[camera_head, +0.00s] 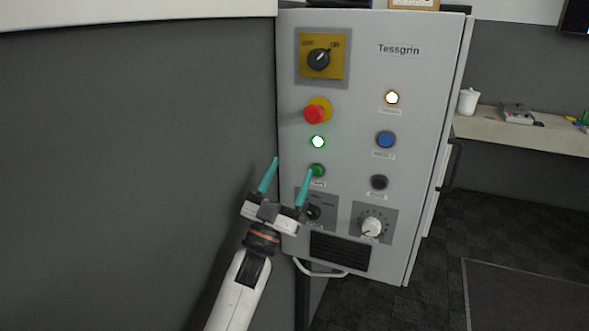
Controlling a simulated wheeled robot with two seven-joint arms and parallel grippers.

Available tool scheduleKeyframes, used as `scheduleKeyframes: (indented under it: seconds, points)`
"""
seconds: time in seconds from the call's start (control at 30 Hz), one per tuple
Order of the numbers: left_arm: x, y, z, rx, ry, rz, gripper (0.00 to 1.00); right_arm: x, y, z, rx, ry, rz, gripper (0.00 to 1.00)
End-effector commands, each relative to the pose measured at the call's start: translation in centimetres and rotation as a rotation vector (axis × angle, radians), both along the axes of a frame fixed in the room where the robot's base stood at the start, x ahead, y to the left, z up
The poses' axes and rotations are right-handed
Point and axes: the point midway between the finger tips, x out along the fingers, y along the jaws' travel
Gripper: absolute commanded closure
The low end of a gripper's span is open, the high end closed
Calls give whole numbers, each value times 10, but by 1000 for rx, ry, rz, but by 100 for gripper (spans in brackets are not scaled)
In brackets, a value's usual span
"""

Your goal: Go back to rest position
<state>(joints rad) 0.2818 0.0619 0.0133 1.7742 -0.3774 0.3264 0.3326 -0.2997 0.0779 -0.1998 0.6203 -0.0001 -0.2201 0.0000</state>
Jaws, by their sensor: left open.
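My left gripper (288,182) is open and empty, with its two teal fingers pointing up and away from me. It is in front of the lower left part of a grey control cabinet (350,160) marked "Tessgrin". The right fingertip overlaps the left edge of a green button (319,170) in the picture; I cannot tell whether they touch. A green lamp (318,142) above that button and a whitish lamp (392,97) at the upper right are lit. My right gripper is out of view.
The cabinet carries a yellow rotary switch (319,58), a red emergency button (315,113), a blue button (386,139), a black button (379,182) and a dial (371,227). A dark wall (130,150) fills the left. A counter (530,133) with a white jar (467,101) stands at right.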

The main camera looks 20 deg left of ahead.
Motion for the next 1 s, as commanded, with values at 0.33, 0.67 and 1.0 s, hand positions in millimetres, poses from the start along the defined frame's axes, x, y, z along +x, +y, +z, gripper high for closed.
scheduleKeyframes:
  seconds: [0.33, 0.67, 1.0]
  points:
    - [-1, 0, -1, 0, 0, 0, 39, 0, 0, 0, 0, 0, 0, 41]
    - [15, 0, -51, -9, 124, 6, 39, 0, 0, -1, 0, 1, 0, 41]
    - [20, -4, -301, -12, 698, 43, 39, -1, -1, -2, -1, 1, 1, 41]
